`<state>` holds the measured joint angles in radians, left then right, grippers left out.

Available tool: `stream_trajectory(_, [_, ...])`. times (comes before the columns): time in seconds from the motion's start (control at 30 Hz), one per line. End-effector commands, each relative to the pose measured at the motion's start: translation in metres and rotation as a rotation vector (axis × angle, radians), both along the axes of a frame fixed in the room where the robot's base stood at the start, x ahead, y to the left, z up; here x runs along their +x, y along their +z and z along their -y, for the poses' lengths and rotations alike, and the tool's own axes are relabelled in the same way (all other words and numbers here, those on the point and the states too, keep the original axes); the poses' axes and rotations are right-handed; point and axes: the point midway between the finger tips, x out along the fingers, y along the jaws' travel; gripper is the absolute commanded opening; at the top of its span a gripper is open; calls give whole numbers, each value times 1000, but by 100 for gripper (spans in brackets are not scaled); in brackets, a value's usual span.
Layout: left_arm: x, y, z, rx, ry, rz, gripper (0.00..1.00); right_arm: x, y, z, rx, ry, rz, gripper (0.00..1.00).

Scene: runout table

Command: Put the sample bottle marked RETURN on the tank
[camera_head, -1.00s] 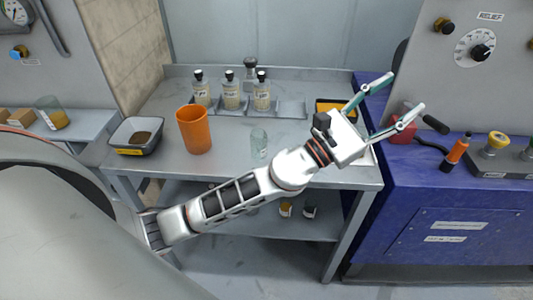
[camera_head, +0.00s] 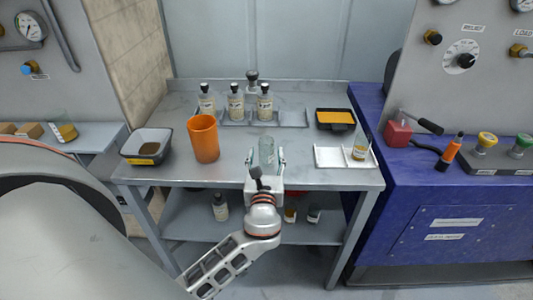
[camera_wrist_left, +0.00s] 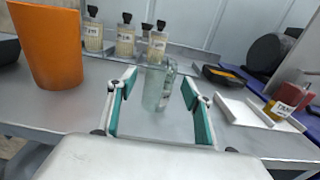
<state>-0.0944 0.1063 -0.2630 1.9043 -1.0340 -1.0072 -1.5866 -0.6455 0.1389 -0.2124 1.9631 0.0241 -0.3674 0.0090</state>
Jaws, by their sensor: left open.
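Three capped sample bottles with pale labels stand in a row on a metal rack at the table's back: left (camera_head: 207,101), middle (camera_head: 236,103) and right (camera_head: 265,104). Their labels are too small to read, so I cannot tell which is marked RETURN. A clear glass vessel (camera_head: 266,150) stands upright on the table, looking empty. My left gripper (camera_head: 265,160) is open, its fingers on either side of this glass (camera_wrist_left: 158,88). An amber-filled beaker (camera_head: 360,149) with a label stands on a white tray (camera_head: 330,157). I cannot tell which thing is the tank. My right gripper is not in view.
An orange cup (camera_head: 204,139) and a grey bin (camera_head: 146,146) stand left of the glass. A black tray with a yellow inside (camera_head: 335,118) lies at the back right. The blue bench (camera_head: 440,200) adjoins the table. A lower shelf holds several small bottles.

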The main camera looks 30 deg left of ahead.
Motion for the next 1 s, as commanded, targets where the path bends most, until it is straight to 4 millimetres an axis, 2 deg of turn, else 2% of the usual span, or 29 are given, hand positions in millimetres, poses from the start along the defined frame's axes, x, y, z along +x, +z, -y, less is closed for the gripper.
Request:
stream_trajectory(0.1, [17, 0, -10, 1, 0, 2, 51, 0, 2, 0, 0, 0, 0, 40])
stream_trajectory(0.23, [30, 0, -18, 2, -1, 1, 51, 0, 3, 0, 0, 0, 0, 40])
stream_trajectory(0.57, [35, -1, -21, 0, -2, 0, 51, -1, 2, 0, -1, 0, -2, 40])
stream_trajectory(0.7, [35, -1, -20, 1, -2, 1, 14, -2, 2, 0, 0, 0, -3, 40])
stream_trajectory(0.73, [35, -1, -20, 1, -2, 1, 10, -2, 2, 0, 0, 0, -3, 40])
stream_trajectory(1.0, [35, -1, -20, 1, -2, 1, 7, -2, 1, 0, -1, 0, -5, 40])
